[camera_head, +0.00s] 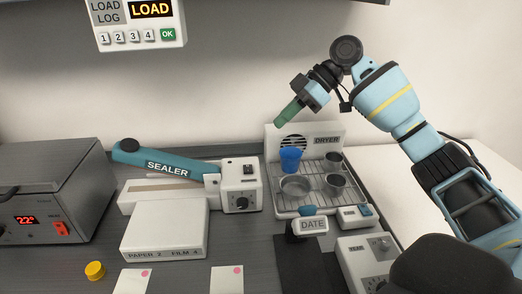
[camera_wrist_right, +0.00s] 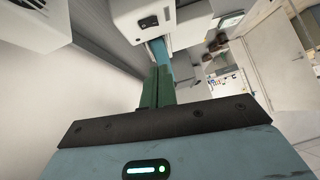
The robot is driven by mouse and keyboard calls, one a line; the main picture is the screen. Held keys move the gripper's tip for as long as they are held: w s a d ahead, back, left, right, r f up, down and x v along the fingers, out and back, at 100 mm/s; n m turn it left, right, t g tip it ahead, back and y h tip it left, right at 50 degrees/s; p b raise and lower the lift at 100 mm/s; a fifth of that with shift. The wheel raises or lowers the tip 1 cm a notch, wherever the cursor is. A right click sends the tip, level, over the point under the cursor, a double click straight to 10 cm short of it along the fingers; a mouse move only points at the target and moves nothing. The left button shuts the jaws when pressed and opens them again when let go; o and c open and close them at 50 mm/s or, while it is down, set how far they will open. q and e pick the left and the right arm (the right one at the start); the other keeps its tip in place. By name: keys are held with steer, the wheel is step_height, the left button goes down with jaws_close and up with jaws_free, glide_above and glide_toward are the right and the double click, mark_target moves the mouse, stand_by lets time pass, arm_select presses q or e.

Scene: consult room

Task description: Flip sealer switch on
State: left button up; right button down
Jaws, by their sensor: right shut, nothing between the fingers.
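The sealer (camera_head: 161,194) stands on the grey counter in the head view, a white unit with a raised teal arm (camera_head: 160,164) marked SEALER. Whether the switch is on or off is too small to tell. My right gripper (camera_head: 281,121) is shut and empty, with green fingers, above and to the right of the control box, apart from it. Its fingers also show together in the right wrist view (camera_wrist_right: 157,90). My left gripper is not in view.
The dryer (camera_head: 333,137) stands right of the sealer, its rack holding a blue cup (camera_head: 290,160) and metal cups. A DATE stamp (camera_head: 313,225) is in front. A grey heater box (camera_head: 60,190) stands left. A LOAD panel (camera_head: 139,24) hangs on the wall above.

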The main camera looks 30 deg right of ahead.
glide_above(244, 171)
steer(key=d, duration=0.3)
steer(key=f, duration=0.6)
steer(key=shift+s+d+f+p, duration=0.15)
steer(key=shift+s+f+p, duration=0.15)
steer(key=shift+p, duration=0.05)
step_height(244, 171, down, 3)
steer(key=shift+s+f, duration=0.1)
steer(key=shift+s+a+f, duration=0.1)
steer(key=shift+a+f, duration=0.1)
steer(key=shift+f, duration=0.35)
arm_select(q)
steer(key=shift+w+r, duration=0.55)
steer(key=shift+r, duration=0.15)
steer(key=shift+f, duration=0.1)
